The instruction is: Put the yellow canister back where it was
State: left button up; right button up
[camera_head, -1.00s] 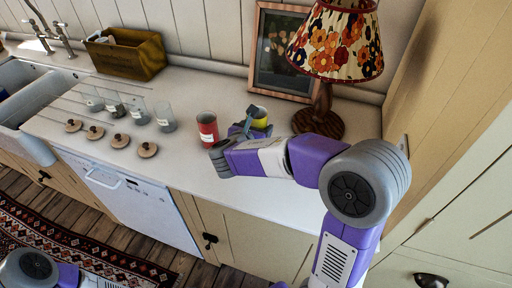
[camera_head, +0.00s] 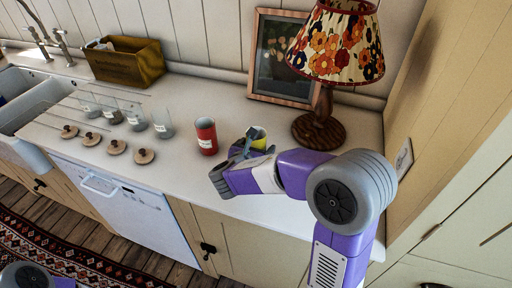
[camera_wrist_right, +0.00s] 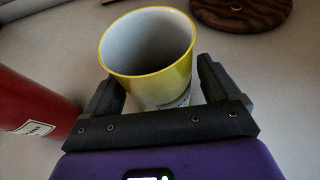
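The yellow canister (camera_head: 259,139) is at the front right part of the counter, right of the red canister (camera_head: 206,137). In the right wrist view the yellow canister (camera_wrist_right: 165,82) is open-topped, with a yellow rim and a pale inside that looks empty. My right gripper (camera_head: 256,146) has one finger on each side of it and appears shut on it. The fingers hide its lower part, so I cannot tell whether its base touches the counter. The red canister (camera_wrist_right: 32,108) stands close beside the left finger. My left gripper is out of view.
A lamp (camera_head: 320,128) and a framed picture (camera_head: 277,62) stand behind. Several glass jars (camera_head: 162,122) and wooden lids (camera_head: 116,147) are on the left, with a wooden box (camera_head: 125,63) behind them. The counter (camera_head: 225,100) between the red canister and the picture is clear.

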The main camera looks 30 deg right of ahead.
jog(key=shift+r, duration=0.1)
jog(key=shift+s+a+r, duration=0.1)
jog(key=shift+a+r, duration=0.1)
jog(key=p+v, duration=0.3)
jog(key=v, duration=0.8)
jog(key=shift+s+a+p, duration=0.2)
jog(key=shift+s+p, duration=0.1)
jog(key=shift+p, duration=0.1)
